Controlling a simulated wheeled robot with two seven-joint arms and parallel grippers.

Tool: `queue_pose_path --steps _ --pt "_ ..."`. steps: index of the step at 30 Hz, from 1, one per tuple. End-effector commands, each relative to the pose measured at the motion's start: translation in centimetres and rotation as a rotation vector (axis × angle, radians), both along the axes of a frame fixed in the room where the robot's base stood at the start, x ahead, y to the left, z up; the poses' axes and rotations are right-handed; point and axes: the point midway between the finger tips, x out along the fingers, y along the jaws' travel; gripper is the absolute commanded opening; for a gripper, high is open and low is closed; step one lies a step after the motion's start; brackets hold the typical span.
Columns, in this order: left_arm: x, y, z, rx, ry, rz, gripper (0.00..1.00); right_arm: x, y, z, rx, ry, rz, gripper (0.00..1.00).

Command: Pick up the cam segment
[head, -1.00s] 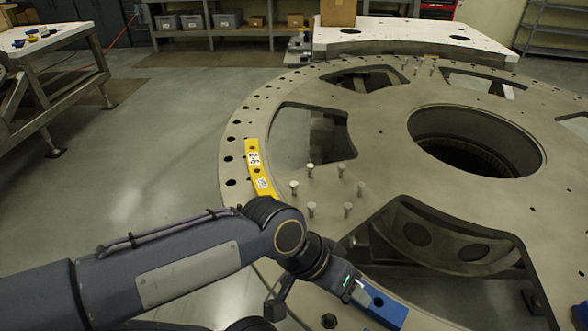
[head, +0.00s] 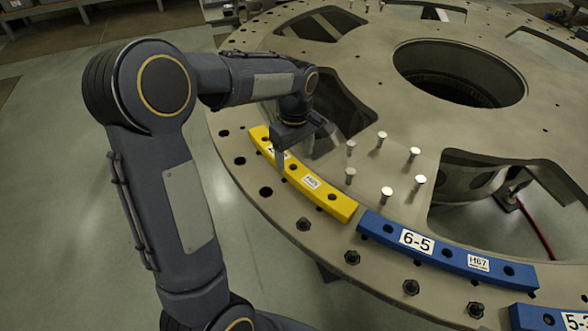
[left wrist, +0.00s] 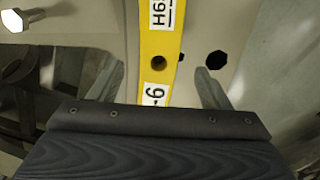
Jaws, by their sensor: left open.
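A curved yellow cam segment (head: 322,190) with holes and white labels lies on the rim of the large turret plate (head: 350,60). It also shows in the left wrist view (left wrist: 160,42), running up the middle. My left gripper (head: 297,150) is over the far part of the yellow segment. In the left wrist view its two fingers (left wrist: 160,75) are open, one on each side of the segment with gaps between. Whether the fingertips reach down to the plate I cannot tell. A blue cam segment (head: 445,254) labelled 6-5 lies beside the yellow one's near end. My right gripper is not in view.
Another blue segment (head: 548,318) is cut off at the lower right. Several upright pale bolts (head: 387,194) stand on the plate inboard of the segments. Dark bolts (head: 352,257) line the outer rim. The plate has large cut-outs and a round central hole (head: 458,75).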

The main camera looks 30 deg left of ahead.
Motion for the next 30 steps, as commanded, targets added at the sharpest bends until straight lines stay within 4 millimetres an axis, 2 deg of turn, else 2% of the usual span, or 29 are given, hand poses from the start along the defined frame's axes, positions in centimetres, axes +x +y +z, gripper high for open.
queue_pose_path --steps 9,13,19,30 --pt "0.0 0.2 -4.5 -0.001 0.003 -0.002 0.71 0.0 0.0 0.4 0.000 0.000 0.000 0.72" --pt "0.0 0.2 -5.2 -0.001 0.000 -0.003 0.71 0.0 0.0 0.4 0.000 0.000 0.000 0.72" --pt "0.0 0.2 -5.2 -0.001 -0.001 -0.003 0.71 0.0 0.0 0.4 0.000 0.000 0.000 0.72" --pt "0.0 0.2 -5.2 -0.002 -0.002 -0.003 0.23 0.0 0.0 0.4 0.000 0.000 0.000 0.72"
